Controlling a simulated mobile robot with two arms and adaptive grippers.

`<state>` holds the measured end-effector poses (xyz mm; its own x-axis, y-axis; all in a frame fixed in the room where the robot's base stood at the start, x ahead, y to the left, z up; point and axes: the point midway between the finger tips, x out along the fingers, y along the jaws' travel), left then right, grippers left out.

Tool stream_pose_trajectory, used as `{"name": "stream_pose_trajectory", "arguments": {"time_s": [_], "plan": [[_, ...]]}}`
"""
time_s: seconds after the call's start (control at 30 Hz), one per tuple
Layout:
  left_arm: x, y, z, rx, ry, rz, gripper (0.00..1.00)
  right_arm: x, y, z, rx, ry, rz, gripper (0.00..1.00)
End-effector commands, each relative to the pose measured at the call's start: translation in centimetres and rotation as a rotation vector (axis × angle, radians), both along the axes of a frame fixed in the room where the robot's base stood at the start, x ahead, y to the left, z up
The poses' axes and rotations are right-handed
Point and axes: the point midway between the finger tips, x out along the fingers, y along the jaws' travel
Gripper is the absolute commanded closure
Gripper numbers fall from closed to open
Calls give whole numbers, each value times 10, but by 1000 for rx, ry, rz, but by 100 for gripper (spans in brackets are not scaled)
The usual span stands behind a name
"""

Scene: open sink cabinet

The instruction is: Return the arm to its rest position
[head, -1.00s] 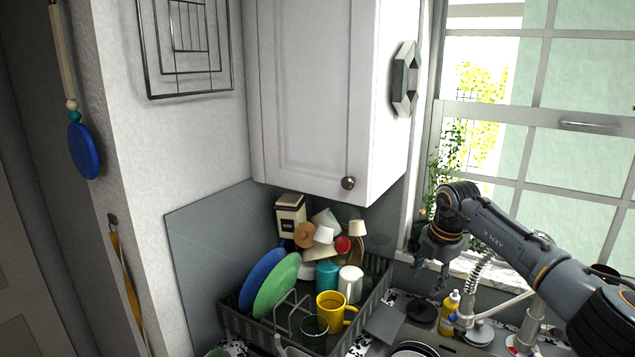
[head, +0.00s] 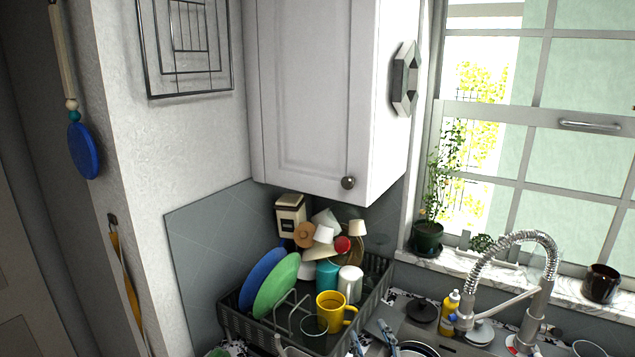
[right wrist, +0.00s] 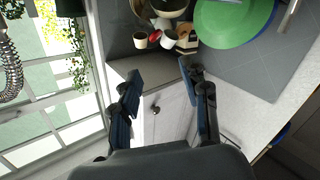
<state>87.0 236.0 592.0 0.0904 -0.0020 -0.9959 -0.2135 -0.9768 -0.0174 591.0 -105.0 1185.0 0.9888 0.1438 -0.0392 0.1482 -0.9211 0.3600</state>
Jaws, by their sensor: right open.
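My right gripper (head: 371,335) shows only by its blue-grey fingertips at the bottom edge of the head view, in front of the dish rack and sink. In the right wrist view the right gripper (right wrist: 160,72) is open, its two fingers spread apart with nothing between them. The white wall cabinet (right wrist: 168,118) appears beyond the fingers in that view. The rest of the right arm is outside the head view. My left arm and gripper are not in view.
A dark dish rack (head: 262,332) holds green and blue plates, a yellow mug (head: 330,308) and other dishes. A coiled faucet (head: 540,300), a yellow bottle (head: 449,311) and a dark pot (head: 600,283) stand to the right.

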Motion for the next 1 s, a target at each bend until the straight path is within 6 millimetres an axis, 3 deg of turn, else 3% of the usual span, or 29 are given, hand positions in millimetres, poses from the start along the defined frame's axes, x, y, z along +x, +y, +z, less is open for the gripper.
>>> {"name": "stream_pose_trajectory", "arguments": {"time_s": [0.03,0.1,0.23,0.4,0.6,0.8,1.0], "plan": [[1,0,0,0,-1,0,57,-23,-21,-28,38,124,-73,54],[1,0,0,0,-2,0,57,-56,-47,-63,68,292,-155,54],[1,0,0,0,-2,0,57,-124,-77,-114,95,581,-244,54],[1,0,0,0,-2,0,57,-197,-93,-148,103,842,-275,54],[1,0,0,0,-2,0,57,-264,-99,-164,102,1059,-268,54],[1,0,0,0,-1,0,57,-322,-101,-168,96,1234,-239,54],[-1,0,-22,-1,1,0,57,-312,-99,-234,89,1256,-238,54]]}}
